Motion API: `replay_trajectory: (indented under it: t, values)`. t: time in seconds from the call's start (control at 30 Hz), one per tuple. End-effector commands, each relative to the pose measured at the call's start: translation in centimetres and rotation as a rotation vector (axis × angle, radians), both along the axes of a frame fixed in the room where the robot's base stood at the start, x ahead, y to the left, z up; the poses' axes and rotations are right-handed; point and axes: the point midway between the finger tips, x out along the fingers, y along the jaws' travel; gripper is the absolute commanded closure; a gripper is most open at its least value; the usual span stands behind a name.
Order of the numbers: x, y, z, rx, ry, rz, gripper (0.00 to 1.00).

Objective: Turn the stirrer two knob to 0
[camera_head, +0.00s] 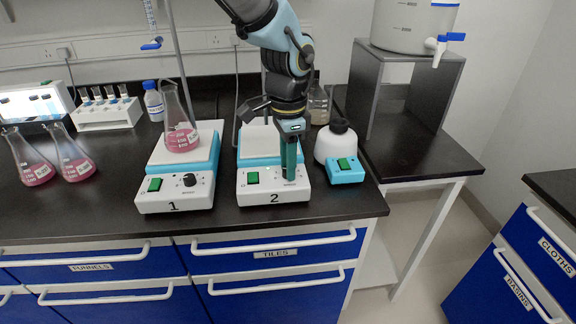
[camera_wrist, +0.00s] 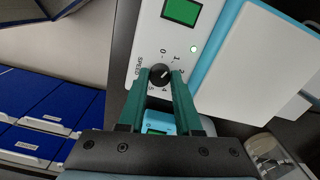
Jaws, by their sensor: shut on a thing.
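Stirrer two (camera_head: 240,188) is a white and light-blue hotplate unit marked "2" on the bench, and its front panel fills the top of the wrist view (camera_wrist: 148,32). Its round black speed knob (camera_wrist: 160,74) is ringed by printed numbers. My gripper (camera_head: 290,170) reaches down to the right part of this panel. In the wrist view, the green fingers of my gripper (camera_wrist: 159,78) are shut on the knob, one on each side. I cannot tell the pointer's exact number. The fingers hide the knob in the head view. A small green light (camera_wrist: 193,49) shows beside the dial.
Stirrer one (camera_head: 150,201), with a flask (camera_head: 181,139) of pink liquid, stands left of stirrer two. The bench's front edge and blue drawers (camera_head: 277,262) lie just below.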

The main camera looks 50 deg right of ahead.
Motion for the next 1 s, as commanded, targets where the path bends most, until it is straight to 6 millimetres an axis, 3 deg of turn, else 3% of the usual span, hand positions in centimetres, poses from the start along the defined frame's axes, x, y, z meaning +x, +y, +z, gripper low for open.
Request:
replay_trajectory:
  t: [0.5,1.0]
  values:
    - [-0.07,-0.08,0.0,-0.002,0.0,0.429,1.0]
    - [-0.02,-0.06,0.05,-0.002,0.001,0.588,1.0]
